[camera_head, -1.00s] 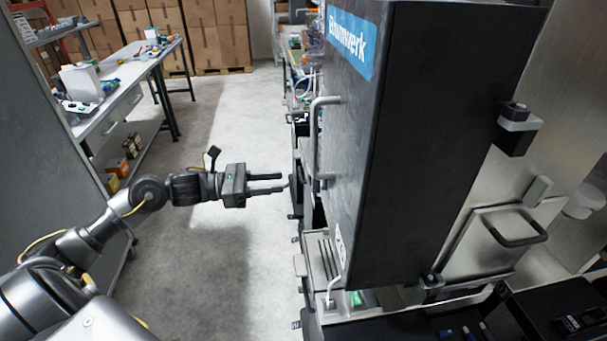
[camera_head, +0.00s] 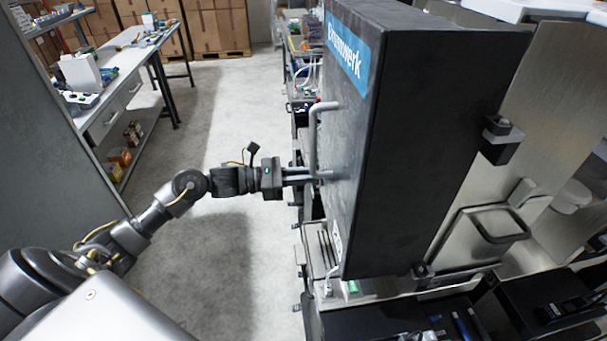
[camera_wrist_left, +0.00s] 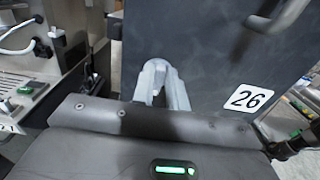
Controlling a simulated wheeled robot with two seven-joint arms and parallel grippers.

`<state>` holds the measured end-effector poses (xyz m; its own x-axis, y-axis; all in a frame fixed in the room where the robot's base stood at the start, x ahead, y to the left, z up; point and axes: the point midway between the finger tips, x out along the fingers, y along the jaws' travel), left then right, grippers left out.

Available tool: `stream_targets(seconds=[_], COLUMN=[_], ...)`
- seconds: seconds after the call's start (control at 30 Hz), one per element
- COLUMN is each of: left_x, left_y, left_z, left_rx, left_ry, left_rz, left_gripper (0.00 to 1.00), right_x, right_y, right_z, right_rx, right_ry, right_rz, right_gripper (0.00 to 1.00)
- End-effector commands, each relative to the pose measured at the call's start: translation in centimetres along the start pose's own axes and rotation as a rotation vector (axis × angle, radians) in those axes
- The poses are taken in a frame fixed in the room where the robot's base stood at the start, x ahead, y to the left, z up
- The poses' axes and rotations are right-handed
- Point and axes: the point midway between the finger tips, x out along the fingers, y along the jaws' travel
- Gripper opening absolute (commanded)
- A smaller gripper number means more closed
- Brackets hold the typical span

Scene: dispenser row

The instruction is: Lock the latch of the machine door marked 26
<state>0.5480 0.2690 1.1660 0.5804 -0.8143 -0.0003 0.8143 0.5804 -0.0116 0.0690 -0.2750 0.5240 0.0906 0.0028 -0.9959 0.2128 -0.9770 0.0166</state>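The dark machine door (camera_head: 375,120) fills the middle of the head view, with a blue brand label at its upper edge. Its marking 26 (camera_wrist_left: 248,98) shows in the left wrist view, right of my fingers. A grey bar handle (camera_head: 313,135) stands on the door front. My left gripper (camera_head: 312,175) reaches the door front near the handle's lower end. In the left wrist view, its fingers (camera_wrist_left: 163,85) show a gap between them. A small light grey piece at the fingertips seems to be the latch (camera_head: 326,174), mostly hidden; its position is unclear. My right gripper is out of view.
A steel panel with a handle (camera_head: 490,230) and dark trays (camera_head: 560,300) lie right of the door. A workbench (camera_head: 130,65) with small items stands at the left, with cardboard boxes (camera_head: 215,25) behind it. The floor (camera_head: 215,270) between is clear.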

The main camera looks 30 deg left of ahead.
Motion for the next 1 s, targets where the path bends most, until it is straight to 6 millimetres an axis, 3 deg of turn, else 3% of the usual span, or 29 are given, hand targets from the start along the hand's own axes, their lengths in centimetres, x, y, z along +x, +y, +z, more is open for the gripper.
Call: stream_targets(seconds=[0.1,0.53,1.0], left_x=[0.0,0.0,0.0], left_y=[0.0,0.1,0.5], left_z=[0.0,-0.2,-0.5], left_rx=[0.0,-0.059,-0.44], left_ry=[0.0,-0.002,-0.001], left_rz=[0.0,-0.002,-0.007], left_gripper=[0.0,0.0,0.0], right_x=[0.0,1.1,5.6], right_y=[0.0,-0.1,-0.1], right_z=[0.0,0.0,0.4], right_rx=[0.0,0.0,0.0], right_ry=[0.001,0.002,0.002], right_rz=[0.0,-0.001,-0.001], right_gripper=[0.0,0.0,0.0])
